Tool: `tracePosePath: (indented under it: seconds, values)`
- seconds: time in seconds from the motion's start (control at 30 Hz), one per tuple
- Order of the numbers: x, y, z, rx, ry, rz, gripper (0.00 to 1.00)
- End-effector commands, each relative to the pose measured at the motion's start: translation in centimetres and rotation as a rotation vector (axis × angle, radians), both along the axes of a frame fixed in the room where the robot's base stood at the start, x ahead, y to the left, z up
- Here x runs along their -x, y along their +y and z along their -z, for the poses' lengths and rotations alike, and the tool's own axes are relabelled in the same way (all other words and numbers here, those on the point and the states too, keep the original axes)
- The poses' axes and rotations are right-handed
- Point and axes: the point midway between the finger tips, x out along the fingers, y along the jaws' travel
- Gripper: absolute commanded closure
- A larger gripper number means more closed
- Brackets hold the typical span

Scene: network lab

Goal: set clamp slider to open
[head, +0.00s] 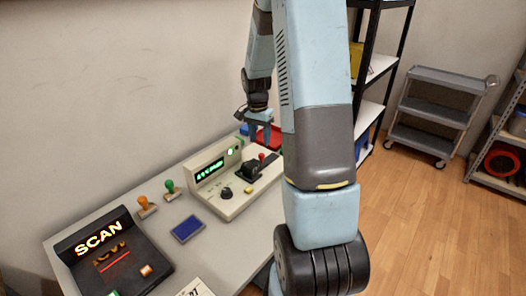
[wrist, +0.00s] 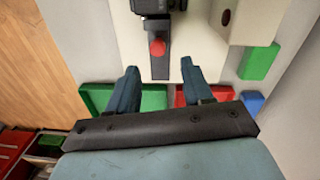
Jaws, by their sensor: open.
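The cream device (head: 240,190) on the table has a green display and a black slider with a red knob (head: 262,157), which I take as the clamp slider. In the wrist view the red knob (wrist: 157,47) sits on a dark track, near the track's gripper-side end. My gripper (wrist: 160,68) is open and empty; its two fingers are spread to either side of the track line, just short of the knob. In the head view my gripper (head: 257,128) hangs above the far end of the device. Slider labels are not readable.
Green (wrist: 150,98) and red (wrist: 195,95) trays lie beyond the device, with green and blue blocks beside them. A black SCAN unit (head: 110,255), two stamps and a blue pad (head: 187,229) share the table. A shelf stands behind my arm.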

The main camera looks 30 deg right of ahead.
Motion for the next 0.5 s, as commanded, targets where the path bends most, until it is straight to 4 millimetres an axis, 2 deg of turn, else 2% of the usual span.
tracePosePath:
  seconds: [0.2, 0.5]
  values:
    - [0.3, -0.1, 3.8, -0.002, 0.004, 0.001, 0.5]
    - [0.4, -0.2, 6.3, 0.0, 0.001, 0.0, 0.5]
